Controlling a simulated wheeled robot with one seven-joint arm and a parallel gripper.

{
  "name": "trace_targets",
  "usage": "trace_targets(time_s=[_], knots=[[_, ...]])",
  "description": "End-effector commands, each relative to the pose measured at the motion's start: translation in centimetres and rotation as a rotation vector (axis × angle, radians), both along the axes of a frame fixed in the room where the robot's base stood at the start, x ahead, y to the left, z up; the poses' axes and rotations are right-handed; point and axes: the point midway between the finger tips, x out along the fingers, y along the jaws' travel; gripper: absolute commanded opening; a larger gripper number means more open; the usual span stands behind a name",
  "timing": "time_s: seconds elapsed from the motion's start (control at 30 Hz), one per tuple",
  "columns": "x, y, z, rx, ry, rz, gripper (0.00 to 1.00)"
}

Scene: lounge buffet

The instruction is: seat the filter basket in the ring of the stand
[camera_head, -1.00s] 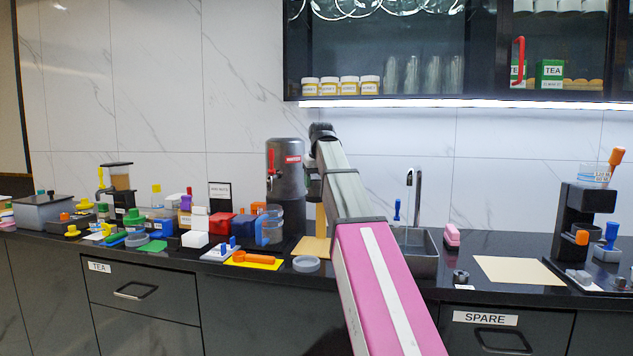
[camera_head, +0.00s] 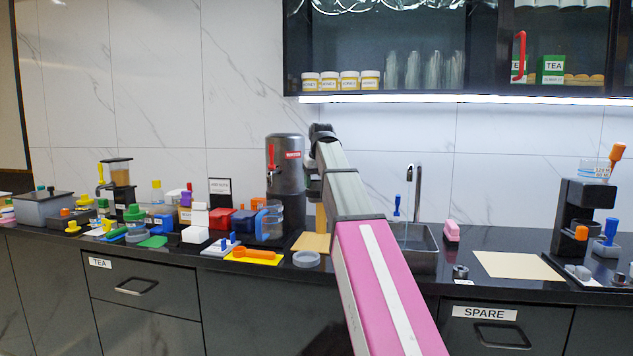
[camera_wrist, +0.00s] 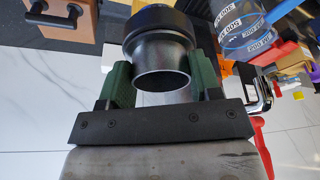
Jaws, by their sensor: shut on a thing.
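In the wrist view my gripper (camera_wrist: 163,82) has its green-padded fingers on both sides of a metal cup with a wide dark rim (camera_wrist: 162,62), which looks like the filter basket. It is shut on the cup. In the head view my arm runs away from me toward the wall, and my gripper and the basket are hidden. A tall black stand-like unit (camera_head: 567,215) with an orange knob stands at the right of the counter. I cannot tell whether it carries the ring.
A dark dispenser with a red lever (camera_head: 286,165) and a clear blue-handled jug (camera_head: 270,222) stand left of my arm. Crowded small items fill the left counter. A sink (camera_head: 420,255) lies right of my arm. A bare tan board (camera_head: 518,265) lies farther right.

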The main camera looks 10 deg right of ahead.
Motion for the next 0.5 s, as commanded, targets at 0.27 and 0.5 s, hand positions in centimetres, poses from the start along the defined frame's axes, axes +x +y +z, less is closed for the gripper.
trace_targets(time_s=[0.27, 0.5], knots=[[-0.01, 0.00, -0.18, 0.000, 0.000, 0.000, 0.88], [-0.02, 0.00, -0.10, 0.000, 0.000, 0.000, 0.88]])
